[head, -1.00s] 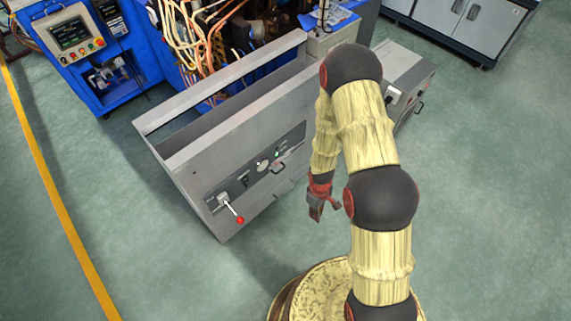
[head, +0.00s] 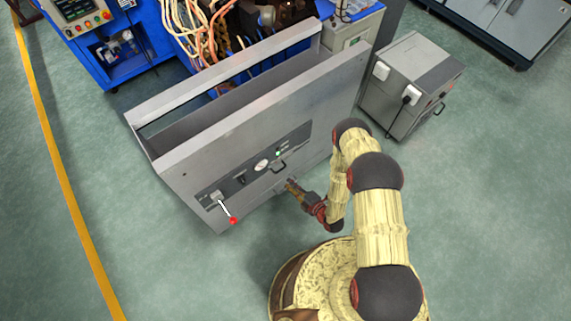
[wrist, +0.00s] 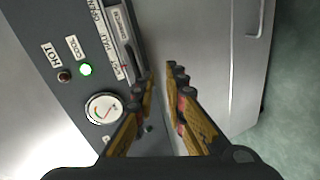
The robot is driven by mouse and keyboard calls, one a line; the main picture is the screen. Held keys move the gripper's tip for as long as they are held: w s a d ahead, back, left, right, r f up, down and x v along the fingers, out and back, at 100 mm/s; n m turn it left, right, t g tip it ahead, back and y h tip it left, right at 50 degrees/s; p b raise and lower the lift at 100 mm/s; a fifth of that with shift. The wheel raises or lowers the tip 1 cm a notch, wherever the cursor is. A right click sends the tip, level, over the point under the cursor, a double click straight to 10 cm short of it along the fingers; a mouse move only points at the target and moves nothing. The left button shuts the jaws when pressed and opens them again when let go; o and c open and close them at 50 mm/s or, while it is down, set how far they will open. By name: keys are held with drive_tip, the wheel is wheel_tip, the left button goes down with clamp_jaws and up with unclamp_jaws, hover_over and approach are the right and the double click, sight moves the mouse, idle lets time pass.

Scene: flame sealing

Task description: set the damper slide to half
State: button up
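The damper slide appears in the head view as a small dark handle (head: 279,167) on the control panel, right of the gauge. In the wrist view the damper's dark slot and handle (wrist: 134,54) lie beside its labels, with a red mark (wrist: 124,67) near the lower one. The labels are partly legible; I cannot tell the exact setting. My gripper (head: 292,186) is in front of the panel, just below the handle. In the wrist view my gripper (wrist: 161,72) has its fingers apart with nothing visibly held. The left fingertips overlap the slot's lower end; contact is unclear.
The panel also has a gauge (wrist: 103,108), a lit green lamp (wrist: 86,70) and a dark lamp (wrist: 64,76). A red-knobbed lever (head: 233,220) sticks out at the panel's left. A grey cabinet (head: 408,85) stands to the right. The floor in front is clear.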

sight(281, 170)
drive_tip(key=shift+n+t, duration=0.7)
drive_tip(key=shift+n, duration=0.2)
drive_tip(key=w+a, duration=0.1)
drive_tip(key=w, duration=0.1)
drive_tip(key=w+a+r+b, duration=0.1)
drive_tip(key=w+a, duration=0.1)
drive_tip(key=w+a+b, duration=0.1)
drive_tip(key=w, duration=0.2)
drive_tip(key=shift+w+a+r, duration=0.1)
drive_tip(key=shift+a+r, duration=0.05)
drive_tip(key=shift+r, duration=0.05)
clamp_jaws()
